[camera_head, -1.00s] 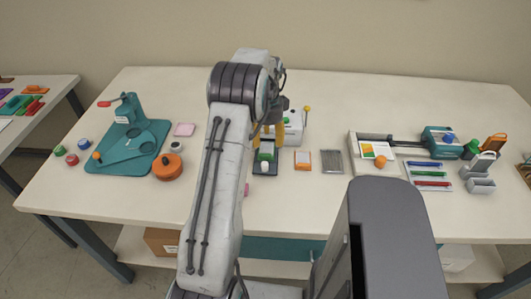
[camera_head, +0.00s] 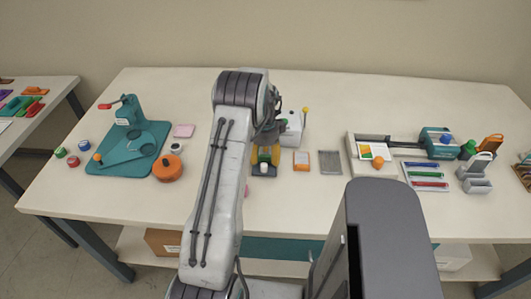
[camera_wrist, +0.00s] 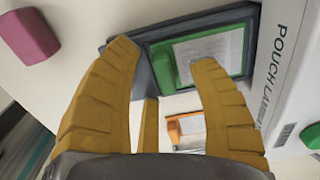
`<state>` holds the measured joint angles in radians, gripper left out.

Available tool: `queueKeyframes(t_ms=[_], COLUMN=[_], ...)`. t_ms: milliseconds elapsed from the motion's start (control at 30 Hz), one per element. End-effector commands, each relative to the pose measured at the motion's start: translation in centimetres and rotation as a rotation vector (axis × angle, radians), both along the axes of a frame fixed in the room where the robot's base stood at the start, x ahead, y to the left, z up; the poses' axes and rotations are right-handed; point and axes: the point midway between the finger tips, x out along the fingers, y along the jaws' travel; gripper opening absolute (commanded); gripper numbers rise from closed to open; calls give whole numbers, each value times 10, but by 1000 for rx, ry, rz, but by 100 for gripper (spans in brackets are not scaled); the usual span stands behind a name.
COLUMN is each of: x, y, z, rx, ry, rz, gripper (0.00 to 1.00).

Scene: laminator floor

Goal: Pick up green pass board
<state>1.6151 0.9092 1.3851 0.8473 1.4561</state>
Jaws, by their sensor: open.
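The green pass board (camera_wrist: 236,66), with a white printed sheet on its face, lies in a dark tray (camera_wrist: 160,70) beside the white pouch laminator (camera_wrist: 292,62). My gripper (camera_wrist: 165,60) is open, its yellow fingers spread. In the wrist view the fingertips overlap the near part of the tray and board, and I cannot tell whether they touch it. In the head view my gripper (camera_head: 265,156) is low over the tray, and the fingers and arm hide most of the board.
An orange-framed card (camera_head: 301,161) and a grey plate (camera_head: 330,162) lie right of the tray. The laminator (camera_head: 291,130) stands behind. An orange round pot (camera_head: 168,168) and a teal press (camera_head: 128,145) are to the left. The front table edge is mostly clear.

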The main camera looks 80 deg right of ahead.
Motion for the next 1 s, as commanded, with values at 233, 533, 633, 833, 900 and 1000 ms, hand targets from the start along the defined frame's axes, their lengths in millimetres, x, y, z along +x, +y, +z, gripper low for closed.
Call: queueKeyframes(t_ms=[233, 533, 633, 833, 900, 1000], x=[0, 0, 0, 0, 0, 0], y=[0, 0, 0, 0, 0, 0], z=[-2, -2, -2, -2, -2, -2], rx=[0, 0, 0, 0, 0, 0], ry=[0, 0, 0, 0, 0, 0], rz=[0, 0, 0, 0, 0, 0], gripper=[54, 36, 27, 9, 2, 0])
